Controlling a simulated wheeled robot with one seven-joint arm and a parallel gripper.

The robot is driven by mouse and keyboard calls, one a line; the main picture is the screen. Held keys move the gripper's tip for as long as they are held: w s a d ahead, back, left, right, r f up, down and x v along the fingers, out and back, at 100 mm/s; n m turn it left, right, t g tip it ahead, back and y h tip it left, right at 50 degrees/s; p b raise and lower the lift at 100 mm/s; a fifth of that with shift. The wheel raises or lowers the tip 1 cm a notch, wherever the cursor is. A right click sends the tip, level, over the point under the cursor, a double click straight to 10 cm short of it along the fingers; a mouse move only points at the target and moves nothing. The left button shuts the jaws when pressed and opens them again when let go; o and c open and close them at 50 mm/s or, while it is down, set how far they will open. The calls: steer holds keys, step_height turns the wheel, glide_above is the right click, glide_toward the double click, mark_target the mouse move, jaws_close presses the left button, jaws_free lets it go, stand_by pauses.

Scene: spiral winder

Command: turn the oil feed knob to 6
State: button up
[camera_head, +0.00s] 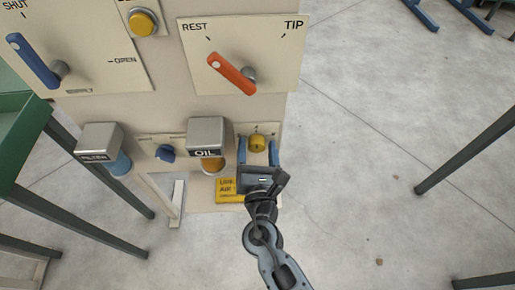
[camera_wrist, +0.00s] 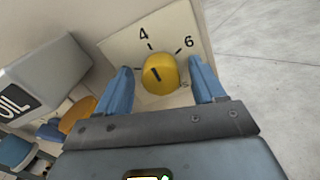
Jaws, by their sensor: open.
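The yellow oil feed knob (camera_wrist: 160,76) sits on a cream dial plate (camera_wrist: 117,44) marked 4 and 6, with another mark partly hidden at lower right. A short dark line on the knob's face slants toward the upper left, closer to the 4 side than the 6. The knob also shows in the head view (camera_head: 257,143), right of the OIL box (camera_head: 207,136). My gripper (camera_wrist: 160,72) is open, with one blue finger on each side of the knob and a visible gap to it on both sides. In the head view my gripper (camera_head: 257,150) reaches up from below.
A small blue knob (camera_head: 165,153) is left of the OIL box, and a second box (camera_head: 100,142) is further left. Above are a red-orange lever (camera_head: 230,73), a blue lever (camera_head: 33,61) and a yellow button (camera_head: 142,22). Open floor lies to the right.

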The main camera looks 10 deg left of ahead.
steer(key=shift+c, duration=0.5)
steer(key=c, duration=1)
steer(key=shift+o, duration=0.2)
steer(key=shift+d+m+b, duration=0.1)
steer(key=shift+m+b, duration=0.3)
steer(key=shift+m, duration=0.1)
steer(key=shift+f+m+b, duration=0.2)
steer(key=shift+m+b, duration=0.7)
steer(key=shift+m, duration=0.1)
steer(key=m+b, duration=0.3)
steer(key=shift+d+m, duration=0.1)
steer(key=shift+m, duration=0.2)
steer(key=m+b, duration=0.3)
steer(key=m, duration=0.1)
steer(key=shift+m+b, duration=1.1)
steer(key=shift+m, duration=0.6)
